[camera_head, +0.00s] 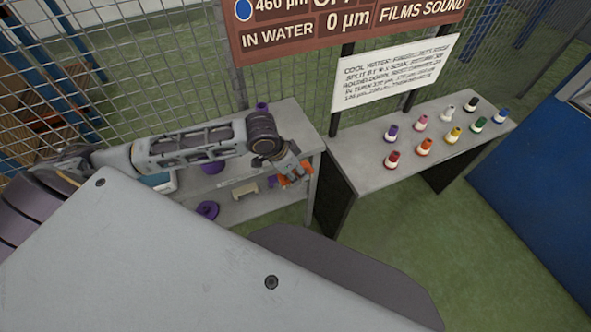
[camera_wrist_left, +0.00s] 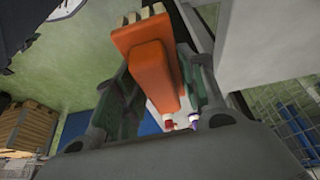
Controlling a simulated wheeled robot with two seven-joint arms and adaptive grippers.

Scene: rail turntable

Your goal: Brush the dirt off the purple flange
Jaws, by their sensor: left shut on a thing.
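My left gripper (camera_head: 288,172) reaches in over the right end of the grey shelf unit. It is shut on an orange brush (camera_wrist_left: 155,72), whose pale bristles (camera_wrist_left: 138,15) show at the top of the left wrist view. In the head view, part of the orange brush (camera_head: 297,172) shows beside the fingers. A purple flange-like disc (camera_head: 208,209) lies on the lower level, left of and below the gripper, apart from it. Another purple piece (camera_head: 213,168) is partly hidden behind my left arm. Dirt is too small to make out. My right gripper is out of view.
A small purple object (camera_head: 262,106) stands at the back of the shelf unit. A cream bracket-like piece (camera_head: 246,190) is near the gripper. The grey table (camera_head: 350,152) at right bears several coloured bottles. A wire fence (camera_head: 190,85) and a brown sign (camera_head: 290,38) stand behind.

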